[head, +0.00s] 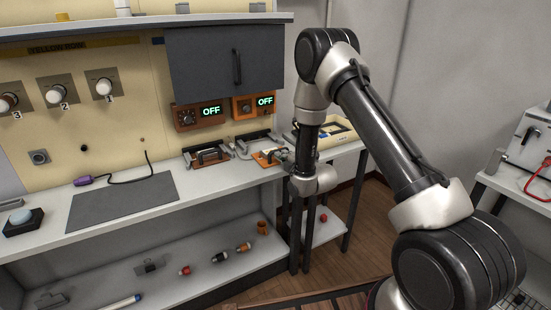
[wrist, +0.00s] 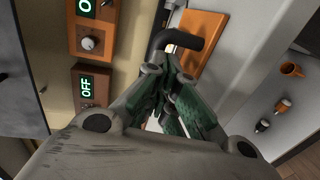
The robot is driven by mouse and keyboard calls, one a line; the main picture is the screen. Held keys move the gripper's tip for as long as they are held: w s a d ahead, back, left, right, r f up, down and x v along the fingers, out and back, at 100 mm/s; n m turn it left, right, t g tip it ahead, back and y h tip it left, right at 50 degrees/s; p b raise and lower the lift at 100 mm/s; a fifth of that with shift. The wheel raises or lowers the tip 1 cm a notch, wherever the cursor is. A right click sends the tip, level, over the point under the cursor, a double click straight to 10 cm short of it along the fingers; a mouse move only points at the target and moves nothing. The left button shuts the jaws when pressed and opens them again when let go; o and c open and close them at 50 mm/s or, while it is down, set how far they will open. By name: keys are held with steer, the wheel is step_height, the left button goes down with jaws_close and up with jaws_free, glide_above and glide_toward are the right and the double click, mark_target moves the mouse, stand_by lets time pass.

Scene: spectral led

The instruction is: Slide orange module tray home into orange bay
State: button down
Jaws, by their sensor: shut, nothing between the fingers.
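The orange module tray (head: 264,158) lies on the white bench at the right end, with its dark handle on top. In the wrist view the orange tray plate (wrist: 204,32) and its black bent handle (wrist: 182,42) are just beyond my fingertips. My gripper (wrist: 170,75) is shut and empty, its green-padded fingers close together near the handle; I cannot tell whether they touch it. In the head view my gripper (head: 285,156) is small and partly hidden by my wrist. The orange bay is not clearly distinguishable; the tray's far edge is partly hidden.
A second tray with a handle (head: 208,156) sits to the left. Above are a brown OFF panel (head: 199,114) and an orange OFF panel (head: 253,105). A dark mat (head: 125,200) lies further left. Loose parts, including an orange cup (head: 263,228), lie on the lower shelf.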

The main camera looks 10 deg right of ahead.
steer(key=shift+r+x, duration=0.3)
steer(key=shift+x, duration=1.75)
steer(key=shift+r+x, duration=0.35)
steer(key=shift+x, duration=1.7)
steer(key=shift+r+x, duration=0.3)
steer(key=shift+x, duration=1.75)
steer(key=shift+f+v, duration=0.2)
steer(key=shift+v, duration=0.9)
steer(key=shift+f+v, duration=0.15)
steer(key=shift+v, duration=1)
steer(key=shift+f+v, duration=0.2)
steer(key=shift+v, duration=0.9)
steer(key=shift+s, duration=0.1)
